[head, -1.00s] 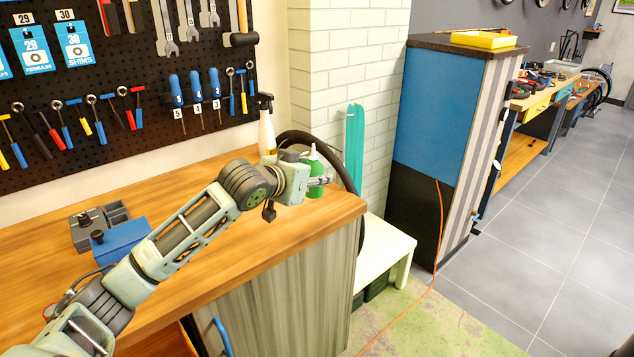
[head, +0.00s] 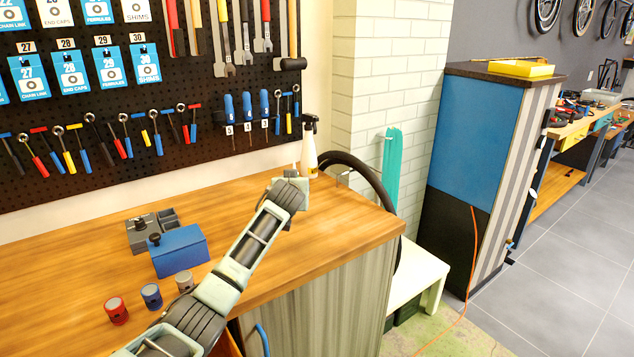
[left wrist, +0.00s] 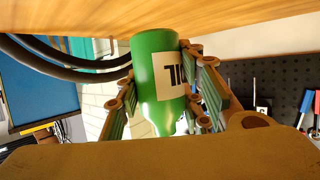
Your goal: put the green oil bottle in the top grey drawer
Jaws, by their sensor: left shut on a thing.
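The green oil bottle (left wrist: 152,60) with a white label shows in the left wrist view, upside down in the picture, with its base toward the wooden bench top. My left gripper (left wrist: 163,92) is shut on it, one finger on each side. I cannot tell whether its base touches the bench. In the head view my left gripper (head: 293,186) is over the back right of the bench; the bottle is mostly hidden behind it. A grey wood-grain front (head: 335,300) with a blue handle (head: 262,341) is under the bench, partly cut off. My right gripper is not in view.
A white spray bottle (head: 310,150) stands just behind my left gripper. A blue box (head: 180,252), a grey holder (head: 140,236) and small red (head: 116,310) and blue (head: 151,296) cylinders are on the bench (head: 60,265). A tool pegboard (head: 200,100) is behind.

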